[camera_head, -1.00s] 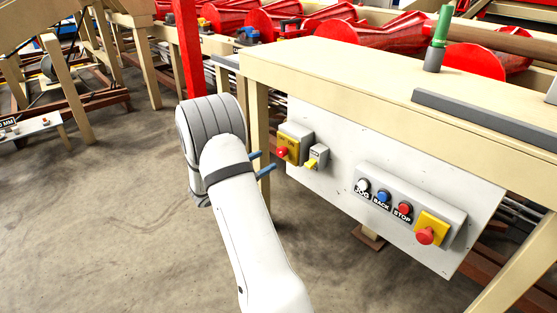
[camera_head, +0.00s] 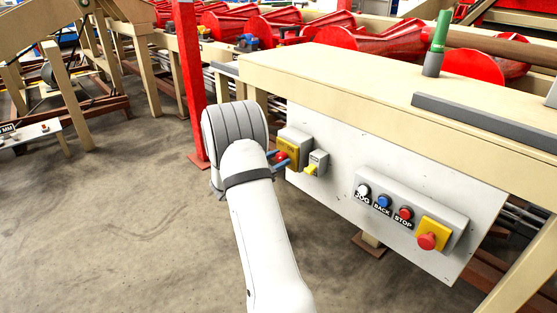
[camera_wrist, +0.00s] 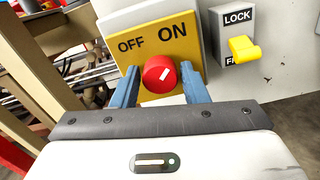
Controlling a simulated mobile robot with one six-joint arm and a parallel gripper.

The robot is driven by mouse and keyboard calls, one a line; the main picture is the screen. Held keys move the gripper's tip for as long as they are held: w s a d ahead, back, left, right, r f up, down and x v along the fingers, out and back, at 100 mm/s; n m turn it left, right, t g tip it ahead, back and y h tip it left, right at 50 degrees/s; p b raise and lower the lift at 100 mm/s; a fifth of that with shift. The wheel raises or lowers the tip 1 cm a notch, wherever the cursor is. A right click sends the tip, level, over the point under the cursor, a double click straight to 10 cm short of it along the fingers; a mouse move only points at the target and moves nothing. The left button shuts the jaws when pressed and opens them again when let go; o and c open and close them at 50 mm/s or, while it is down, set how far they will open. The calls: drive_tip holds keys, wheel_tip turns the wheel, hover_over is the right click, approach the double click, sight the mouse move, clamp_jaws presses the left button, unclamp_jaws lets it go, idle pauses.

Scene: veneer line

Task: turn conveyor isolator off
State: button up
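The conveyor isolator is a grey box with a yellow plate (camera_wrist: 185,35) marked OFF and ON and a red round knob (camera_wrist: 160,74). A white mark on the knob slants up to the right, toward ON. In the head view the knob (camera_head: 281,156) is at the left end of the white panel. My gripper (camera_wrist: 160,70) is open, with one blue finger on each side of the knob in the wrist view. Gaps show between fingers and knob; I cannot tell how deep the fingertips reach around it.
A grey box with a yellow lever (camera_wrist: 244,48), labelled LOCK at its top, sits close right of the isolator. Farther right is a button box (camera_head: 392,197) with JOG, BACK, STOP and a red emergency button (camera_head: 427,241). The bench top (camera_head: 330,80) overhangs the panel.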

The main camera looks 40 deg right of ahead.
drive_tip(key=shift+d, duration=0.1)
drive_tip(key=c, duration=0.6)
drive_tip(key=shift+c, duration=0.2)
drive_tip(key=shift+r+p, duration=0.15)
drive_tip(key=shift+p, duration=0.2)
drive_tip(key=n+p, duration=0.3)
drive_tip(key=shift+r, duration=0.15)
drive_tip(key=n+p, duration=0.4)
drive_tip(key=p, duration=0.1)
drive_tip(key=shift+n, duration=0.3)
drive_tip(key=n+p, duration=0.4)
drive_tip(key=n, duration=0.1)
drive_tip(key=shift+p, duration=0.4)
drive_tip(key=shift+f+n+p, duration=0.2)
drive_tip(key=shift+n+p, duration=1.35)
drive_tip(key=shift+n, duration=1.15)
